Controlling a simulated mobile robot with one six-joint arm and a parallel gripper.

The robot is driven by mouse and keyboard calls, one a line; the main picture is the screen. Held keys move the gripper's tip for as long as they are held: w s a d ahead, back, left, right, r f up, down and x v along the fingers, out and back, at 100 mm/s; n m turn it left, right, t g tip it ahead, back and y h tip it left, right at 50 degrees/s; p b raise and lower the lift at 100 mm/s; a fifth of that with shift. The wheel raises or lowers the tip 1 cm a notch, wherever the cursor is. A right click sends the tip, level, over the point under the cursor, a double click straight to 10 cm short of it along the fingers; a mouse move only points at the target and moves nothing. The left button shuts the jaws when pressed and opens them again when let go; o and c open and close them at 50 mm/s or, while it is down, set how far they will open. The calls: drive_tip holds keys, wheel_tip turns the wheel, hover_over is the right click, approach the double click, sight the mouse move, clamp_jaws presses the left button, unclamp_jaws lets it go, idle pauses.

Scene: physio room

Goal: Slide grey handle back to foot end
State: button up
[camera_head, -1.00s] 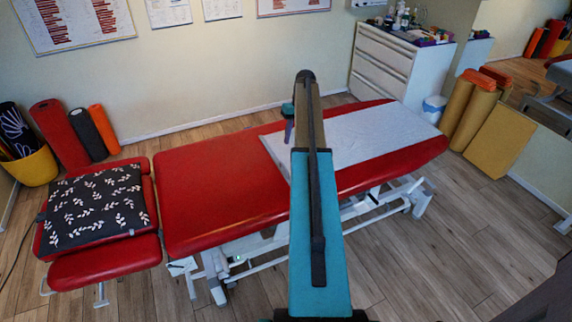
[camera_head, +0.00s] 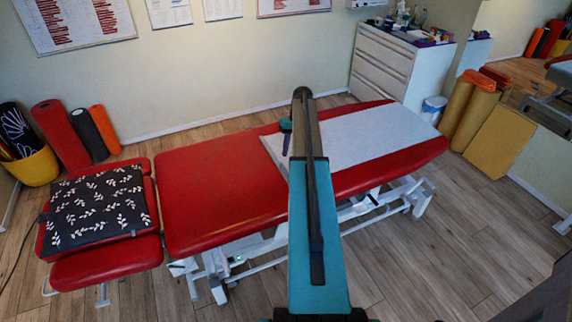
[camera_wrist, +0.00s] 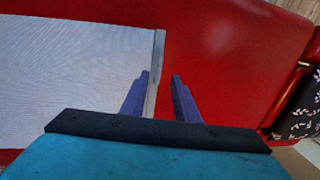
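A white sheet (camera_head: 375,135) lies across the right part of the red treatment table (camera_head: 215,190). It also shows at the left of the wrist view (camera_wrist: 75,85). A thin grey bar, the handle (camera_wrist: 160,48), runs along the sheet's edge in the wrist view. My gripper (camera_wrist: 160,75) has two purple fingers set apart with a gap between them. The grey handle passes through that gap, closer to the left finger; I cannot tell whether they touch. In the head view my gripper (camera_head: 286,143) is over the sheet's left edge, mostly hidden behind my arm.
A black leaf-patterned cushion (camera_head: 97,205) lies on the table's left section. A white drawer cabinet (camera_head: 385,65) stands behind the right end, with a small white bin (camera_head: 433,108) beside it. The red surface left of the sheet is clear.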

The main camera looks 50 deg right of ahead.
drive_tip(key=shift+w+a+f+p, duration=0.1)
drive_tip(key=shift+a+f+p, duration=0.2)
drive_tip(key=shift+f, duration=1.05)
drive_tip(key=shift+w+a+f+p, duration=0.15)
drive_tip(key=shift+f+p, duration=0.15)
drive_tip(key=shift+f, duration=1)
drive_tip(key=shift+w+a+f+p, duration=0.1)
drive_tip(key=shift+a+f+p, duration=0.2)
drive_tip(key=shift+f, duration=1.05)
clamp_jaws()
